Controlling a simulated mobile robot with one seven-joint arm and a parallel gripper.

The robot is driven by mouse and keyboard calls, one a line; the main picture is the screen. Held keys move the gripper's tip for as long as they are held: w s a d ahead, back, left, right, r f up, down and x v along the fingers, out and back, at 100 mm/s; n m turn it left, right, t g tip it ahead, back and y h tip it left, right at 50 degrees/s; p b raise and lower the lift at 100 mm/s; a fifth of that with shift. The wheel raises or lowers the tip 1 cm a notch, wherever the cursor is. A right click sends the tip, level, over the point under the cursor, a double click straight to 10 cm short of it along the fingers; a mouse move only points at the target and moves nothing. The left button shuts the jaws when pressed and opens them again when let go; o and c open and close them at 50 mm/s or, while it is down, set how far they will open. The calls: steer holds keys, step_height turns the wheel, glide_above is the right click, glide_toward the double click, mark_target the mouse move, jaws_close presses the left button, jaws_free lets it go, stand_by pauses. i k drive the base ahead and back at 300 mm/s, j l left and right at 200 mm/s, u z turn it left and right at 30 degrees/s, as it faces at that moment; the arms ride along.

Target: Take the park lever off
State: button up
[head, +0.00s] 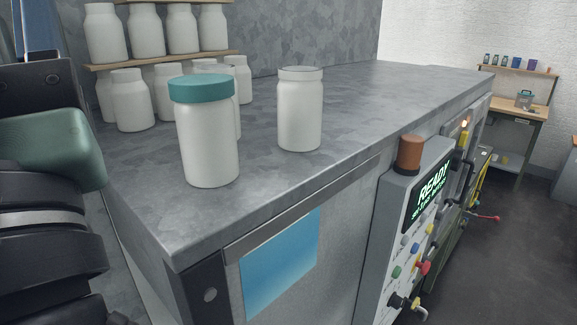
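I cannot tell for certain which part is the park lever. A control panel (385,222) on the front of the metal-topped machine has a dark screen (430,192) reading "READY", with a smaller line too fine to read. At the panel's bottom edge is a bent metal handle with a black part (396,301) and a yellowish part. Farther right, a thin red-tipped lever (486,217) sticks out from the machine's side. My gripper is not in view; dark and green parts at the left edge look like my arm.
A white jar with a teal lid (200,88) and a plain white jar (300,110) stand upright on the metal top (340,85). More white jars fill a rack behind. An orange-brown lamp (410,153) tops the panel. Open floor (520,255) lies right, before a wooden bench (512,108).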

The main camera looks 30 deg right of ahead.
mark_target(496, 218)
steer(key=l+z, duration=0.25)
steer(key=z, duration=0.15)
steer(key=l+z, duration=0.3)
steer(key=z, duration=0.15)
steer(key=i+l+z, duration=0.15)
steer(key=z, duration=0.25)
steer(key=i+l+z, duration=0.1)
steer(key=l+z, duration=0.2)
steer(key=z, duration=0.15)
steer(key=i+l+z, duration=0.35)
steer(key=i+l, duration=0.55)
steer(key=i, duration=0.15)
